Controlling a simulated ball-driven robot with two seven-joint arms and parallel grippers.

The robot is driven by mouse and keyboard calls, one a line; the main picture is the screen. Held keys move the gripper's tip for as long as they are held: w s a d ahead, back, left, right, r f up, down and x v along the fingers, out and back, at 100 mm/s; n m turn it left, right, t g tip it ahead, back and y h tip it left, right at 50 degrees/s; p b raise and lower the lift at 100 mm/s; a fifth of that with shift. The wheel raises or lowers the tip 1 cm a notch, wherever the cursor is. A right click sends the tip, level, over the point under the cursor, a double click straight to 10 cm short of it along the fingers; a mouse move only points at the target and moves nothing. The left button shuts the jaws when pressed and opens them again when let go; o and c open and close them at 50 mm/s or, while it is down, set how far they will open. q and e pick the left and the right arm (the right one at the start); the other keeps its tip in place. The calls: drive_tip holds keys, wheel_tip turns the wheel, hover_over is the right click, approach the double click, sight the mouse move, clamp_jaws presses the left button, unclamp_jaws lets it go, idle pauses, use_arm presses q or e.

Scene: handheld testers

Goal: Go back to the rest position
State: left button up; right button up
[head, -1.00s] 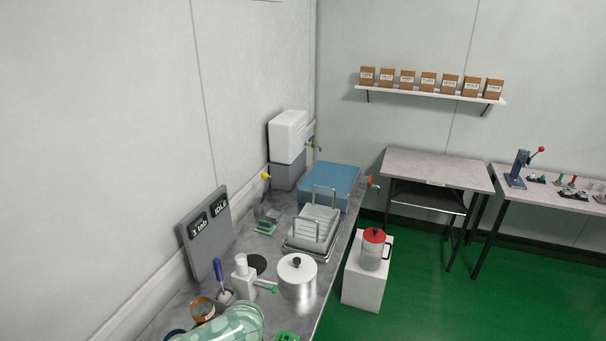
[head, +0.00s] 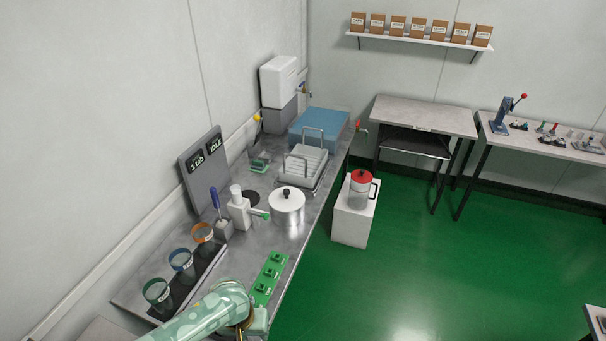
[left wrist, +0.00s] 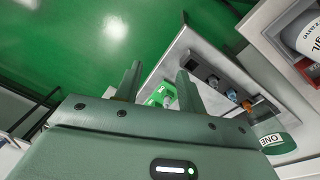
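My left arm, in a pale green patterned cover, comes in at the bottom of the head view. Its gripper end (head: 256,322) is at the bottom edge, near the bench's front edge and just below the green boards; the fingers cannot be made out there. In the left wrist view the left gripper (left wrist: 158,84) has its two fingers apart with nothing between them. The bench and a green board (left wrist: 160,95) show beyond them. My right gripper is in neither view.
The steel bench (head: 225,262) holds cups on a black strip (head: 188,285), green boards (head: 266,283), a lidded pot (head: 287,206), a rack (head: 303,166) and a grey display panel (head: 203,168). A red-lidded jug (head: 360,188) stands on a white block (head: 352,222). Green floor (head: 440,260) is open at right.

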use_arm(q)
drive_tip(key=s+a+f+t, duration=0.1)
drive_tip(key=s+a+f, duration=0.3)
drive_tip(key=s+f, duration=0.35)
drive_tip(key=s+a+f, duration=0.4)
drive_tip(key=s+f, duration=0.2)
drive_tip(key=f, duration=0.3)
drive_tip(key=s+a+f+m+y, duration=0.1)
drive_tip(key=s+a+f+m, duration=0.15)
drive_tip(key=s, duration=0.95)
drive_tip(key=s+a+f+m, duration=0.1)
drive_tip(key=s+a+f, duration=0.15)
drive_tip(key=s, duration=0.95)
wheel_tip(320, 180, down, 14)
drive_tip(key=g+b, duration=0.1)
drive_tip(key=b, duration=1.2)
drive_tip(key=shift+s, duration=0.15)
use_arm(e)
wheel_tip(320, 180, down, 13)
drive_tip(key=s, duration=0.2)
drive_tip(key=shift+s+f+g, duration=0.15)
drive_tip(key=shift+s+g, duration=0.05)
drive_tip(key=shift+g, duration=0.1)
